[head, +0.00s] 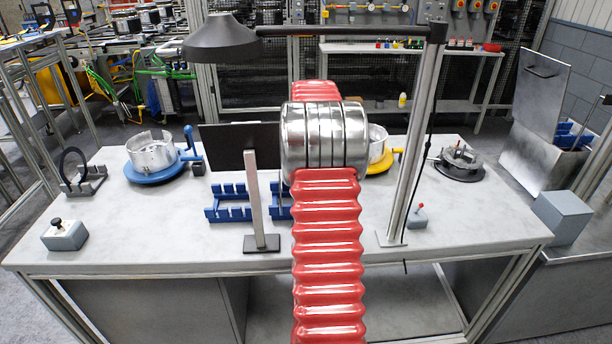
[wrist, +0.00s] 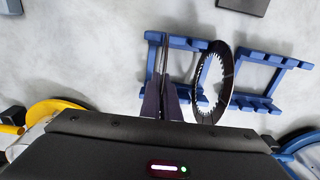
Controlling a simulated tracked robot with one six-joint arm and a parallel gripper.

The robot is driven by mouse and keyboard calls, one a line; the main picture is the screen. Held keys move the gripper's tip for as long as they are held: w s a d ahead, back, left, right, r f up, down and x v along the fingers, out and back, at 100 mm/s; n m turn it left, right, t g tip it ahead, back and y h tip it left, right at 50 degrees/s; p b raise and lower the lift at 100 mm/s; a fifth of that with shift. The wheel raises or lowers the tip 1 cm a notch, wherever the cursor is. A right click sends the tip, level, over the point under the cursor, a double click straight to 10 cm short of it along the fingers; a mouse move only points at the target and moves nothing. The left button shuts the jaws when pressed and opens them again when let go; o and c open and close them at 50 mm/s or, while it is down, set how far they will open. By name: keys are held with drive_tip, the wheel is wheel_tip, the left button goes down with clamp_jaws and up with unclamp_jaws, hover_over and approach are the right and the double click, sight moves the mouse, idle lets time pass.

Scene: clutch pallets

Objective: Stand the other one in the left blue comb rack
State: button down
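The left blue comb rack (head: 228,203) stands on the bench in the head view; it is the right-hand rack (wrist: 283,63) in the wrist view and its slots look empty. A second blue comb rack (head: 279,212) is partly hidden by my arm; in the wrist view (wrist: 185,42) it is the left-hand one. A dark toothed ring plate (wrist: 229,72) stands upright at its right end there. My gripper (wrist: 163,84) is over this second rack, its fingers close together on a thin dark plate (wrist: 161,55) seen edge-on. My arm hides the gripper in the head view.
A dark panel on a post (head: 254,200) stands before the racks. A grey rack (head: 85,183) with a black ring is far left. A blue turntable (head: 155,172) and a yellow one (head: 383,160) hold drums. A lamp post (head: 412,150) rises right.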

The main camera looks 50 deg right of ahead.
drive_tip(key=c, duration=1.9)
unclamp_jaws()
drive_tip(key=shift+c, duration=0.2)
drive_tip(key=shift+r, duration=0.1)
drive_tip(key=shift+r, duration=3.95)
drive_tip(key=shift+a, duration=0.15)
